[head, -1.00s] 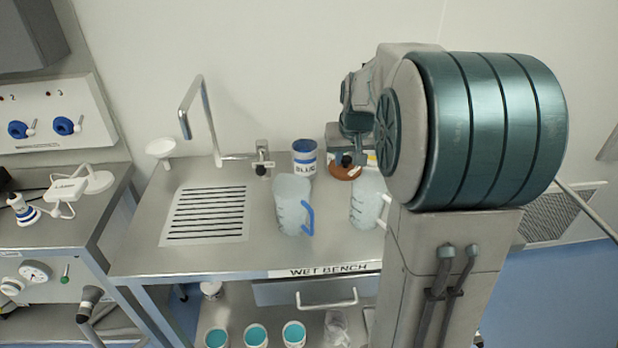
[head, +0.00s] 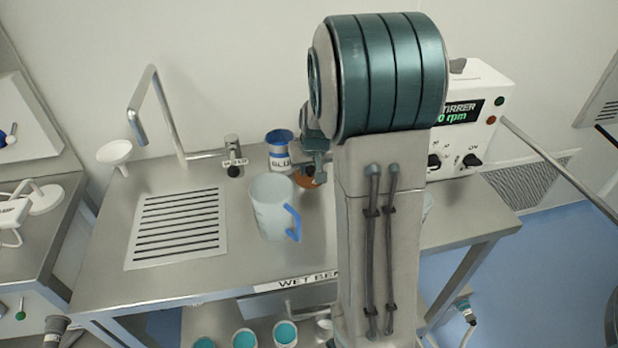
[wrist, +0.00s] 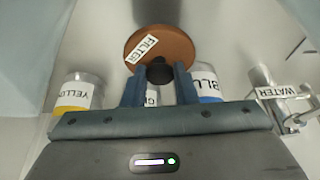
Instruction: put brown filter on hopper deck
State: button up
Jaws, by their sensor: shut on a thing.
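The brown filter (wrist: 172,44) is a round disc with a white FILTER label and a black knob. In the wrist view my gripper (wrist: 158,74) is shut on the knob, with one finger on each side. In the head view part of the filter (head: 304,182) shows at the back of the wet bench, right of the blue-labelled jar. My gripper (head: 319,172) is partly hidden there by my arm. I cannot tell whether the filter touches the bench. I cannot make out a hopper deck in either view.
The blue-labelled jar (head: 280,152) and a jug with a blue handle (head: 272,207) stand close to the filter. A yellow-labelled jar (wrist: 78,92) is nearby. A tap (head: 160,105), a white funnel (head: 115,152) and a stirrer (head: 474,118) are on the bench (head: 105,265).

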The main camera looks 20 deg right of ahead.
aim_at(311, 177)
jog(key=shift+f, duration=1.9)
jog(key=shift+f, duration=0.2)
jog(key=o, duration=1)
jog(key=shift+r, duration=0.15)
